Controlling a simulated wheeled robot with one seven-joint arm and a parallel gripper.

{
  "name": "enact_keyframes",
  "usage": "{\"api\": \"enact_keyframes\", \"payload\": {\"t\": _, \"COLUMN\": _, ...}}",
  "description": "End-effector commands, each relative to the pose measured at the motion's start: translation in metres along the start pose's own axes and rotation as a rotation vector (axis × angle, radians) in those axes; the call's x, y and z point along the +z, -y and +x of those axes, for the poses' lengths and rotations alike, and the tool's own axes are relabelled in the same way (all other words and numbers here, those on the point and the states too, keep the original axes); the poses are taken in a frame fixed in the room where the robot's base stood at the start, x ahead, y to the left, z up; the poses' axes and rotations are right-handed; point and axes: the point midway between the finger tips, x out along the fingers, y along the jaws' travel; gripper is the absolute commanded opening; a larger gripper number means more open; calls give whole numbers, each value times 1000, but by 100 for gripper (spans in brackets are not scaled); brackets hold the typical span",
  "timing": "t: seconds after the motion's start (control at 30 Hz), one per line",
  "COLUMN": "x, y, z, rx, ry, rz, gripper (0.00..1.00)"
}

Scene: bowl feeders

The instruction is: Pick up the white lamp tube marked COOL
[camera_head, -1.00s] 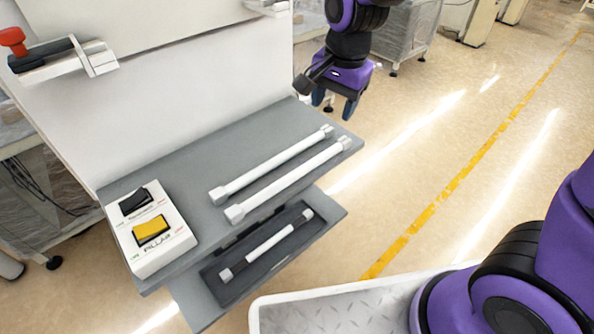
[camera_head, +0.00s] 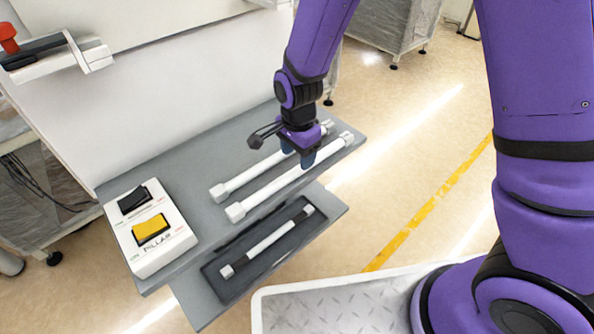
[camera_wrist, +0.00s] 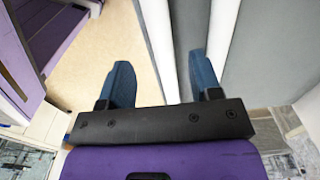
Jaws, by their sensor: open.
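Two long white tubes with white end caps lie side by side on a grey shelf (camera_head: 165,165): a back tube (camera_head: 248,175) and a front tube (camera_head: 272,190). I cannot read any COOL mark on either. My gripper (camera_head: 298,157) is open and points down over the right half of the tubes, hiding part of them. In the wrist view the front tube (camera_wrist: 158,40) runs between the two fingers of my gripper (camera_wrist: 163,80). The back tube (camera_wrist: 220,40) lies beyond the right finger. Whether the fingers touch a tube cannot be told.
A shorter white tube with dark bands (camera_head: 268,243) lies in a dark tray (camera_head: 228,288) on a lower ledge. A white switch box (camera_head: 150,225) with black and yellow rockers stands at the shelf's left. A white panel (camera_head: 190,90) rises behind. Open floor lies to the right.

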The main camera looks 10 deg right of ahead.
Motion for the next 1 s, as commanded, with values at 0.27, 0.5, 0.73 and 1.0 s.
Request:
{"api": "enact_keyframes", "payload": {"t": 0.27, "x": 1, "y": 0, "z": 24, "rx": 4, "ry": 1, "rz": 2, "gripper": 58}}
{"api": "enact_keyframes", "payload": {"t": 0.5, "x": 2, "y": 1, "z": 51, "rx": 2, "ry": 0, "rz": -1, "gripper": 58}}
{"api": "enact_keyframes", "payload": {"t": 0.73, "x": 2, "y": 2, "z": 55, "rx": -1, "ry": 0, "rz": 0, "gripper": 58}}
{"api": "enact_keyframes", "payload": {"t": 1.0, "x": 2, "y": 2, "z": 55, "rx": -1, "ry": 0, "rz": 0, "gripper": 17}}
